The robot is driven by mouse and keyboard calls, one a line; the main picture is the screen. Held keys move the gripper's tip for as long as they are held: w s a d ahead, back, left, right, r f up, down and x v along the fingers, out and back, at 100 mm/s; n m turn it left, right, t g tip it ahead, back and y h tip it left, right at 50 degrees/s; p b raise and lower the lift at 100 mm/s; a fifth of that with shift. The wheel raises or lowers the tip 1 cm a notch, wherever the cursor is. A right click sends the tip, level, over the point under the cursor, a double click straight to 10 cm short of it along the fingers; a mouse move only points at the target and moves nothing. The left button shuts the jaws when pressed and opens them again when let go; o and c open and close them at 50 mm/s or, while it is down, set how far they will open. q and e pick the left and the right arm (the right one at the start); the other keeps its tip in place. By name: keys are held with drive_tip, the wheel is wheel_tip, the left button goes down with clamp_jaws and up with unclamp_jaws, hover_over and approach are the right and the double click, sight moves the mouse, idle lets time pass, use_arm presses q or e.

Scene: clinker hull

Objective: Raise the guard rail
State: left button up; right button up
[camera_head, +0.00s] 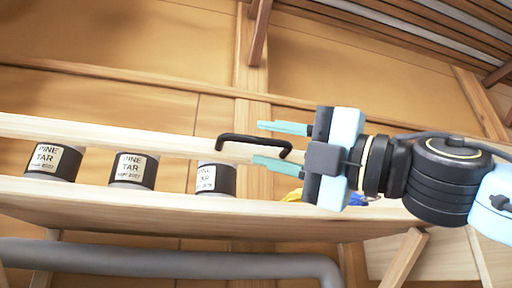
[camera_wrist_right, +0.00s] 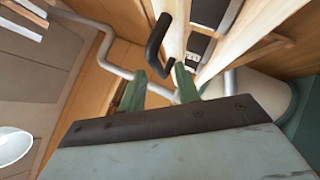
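The guard rail (camera_head: 110,133) is a pale wooden bar running along the front of a shelf, in front of the cans' upper parts. A black bar handle (camera_head: 250,138) is fixed on it; the handle also shows in the wrist view (camera_wrist_right: 157,38). My right gripper (camera_head: 256,143) comes from the right at the handle. Its teal fingers are open, one above and one below the handle's right part in the head view. In the wrist view the handle's near end lies between or just beyond the fingertips; contact cannot be told. My left gripper is not in view.
Several dark cans labelled pine tar, such as the left one (camera_head: 54,162), stand on the wooden shelf (camera_head: 120,200) behind the rail. Yellow and blue items (camera_head: 293,195) sit partly hidden behind my gripper. A grey pipe (camera_head: 170,261) runs below the shelf.

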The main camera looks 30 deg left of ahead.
drive_tip(key=s+b+v, duration=0.1)
drive_tip(key=b+v, duration=0.2)
drive_tip(key=v, duration=0.7)
drive_tip(key=shift+w+d, duration=0.15)
drive_tip(key=shift+w, duration=0.2)
